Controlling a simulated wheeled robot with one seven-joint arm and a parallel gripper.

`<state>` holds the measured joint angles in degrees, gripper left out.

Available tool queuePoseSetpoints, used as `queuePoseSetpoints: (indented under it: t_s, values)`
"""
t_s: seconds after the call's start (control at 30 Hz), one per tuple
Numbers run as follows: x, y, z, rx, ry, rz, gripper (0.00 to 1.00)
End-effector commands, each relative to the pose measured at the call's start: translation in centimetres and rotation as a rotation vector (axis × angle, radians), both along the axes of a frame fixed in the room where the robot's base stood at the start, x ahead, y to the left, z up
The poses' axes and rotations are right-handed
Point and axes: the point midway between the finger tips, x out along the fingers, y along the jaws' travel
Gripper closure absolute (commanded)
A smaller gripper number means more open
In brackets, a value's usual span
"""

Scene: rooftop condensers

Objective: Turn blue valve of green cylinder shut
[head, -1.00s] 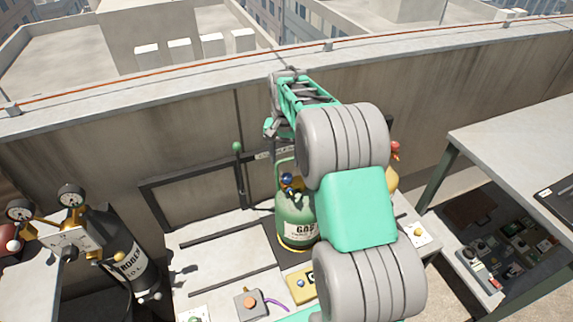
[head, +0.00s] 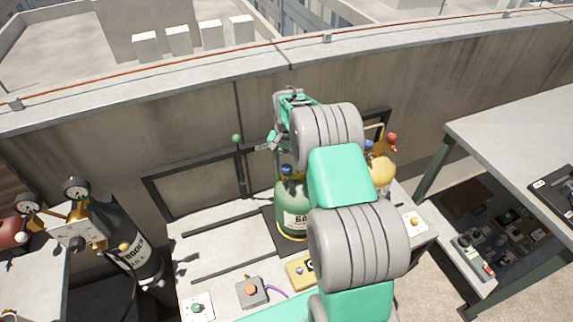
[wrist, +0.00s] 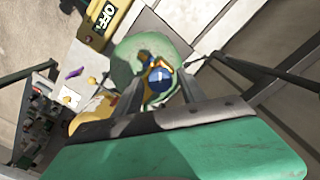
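The green cylinder (head: 292,205) stands upright on the bench, partly hidden by my arm. Its blue valve (head: 287,170) is on top. In the wrist view the blue valve (wrist: 160,78) shows between my two fingers, above the round green cylinder top (wrist: 135,50). My gripper (wrist: 160,92) is open, its fingers apart on either side of the valve in the picture. In the head view my gripper (head: 276,145) is just above the valve. I cannot tell whether the fingers touch it.
A yellow cylinder (head: 382,170) with a red valve (head: 391,139) stands close on the right. A yellow OFF box (wrist: 105,22) and a grey box with an orange button (head: 250,291) are in front. A black nitrogen cylinder (head: 130,250) is at left. The parapet wall (head: 90,150) is behind.

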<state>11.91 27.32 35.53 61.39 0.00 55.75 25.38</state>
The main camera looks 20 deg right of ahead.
Motion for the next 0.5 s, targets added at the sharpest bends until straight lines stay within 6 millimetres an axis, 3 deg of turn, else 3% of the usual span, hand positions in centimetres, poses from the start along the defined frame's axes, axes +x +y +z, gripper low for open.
queuePoseSetpoints:
  t_s: [0.5]
  values:
    - [0.00, 0.02, 0.05, 0.000, 0.000, 0.000, 0.96]
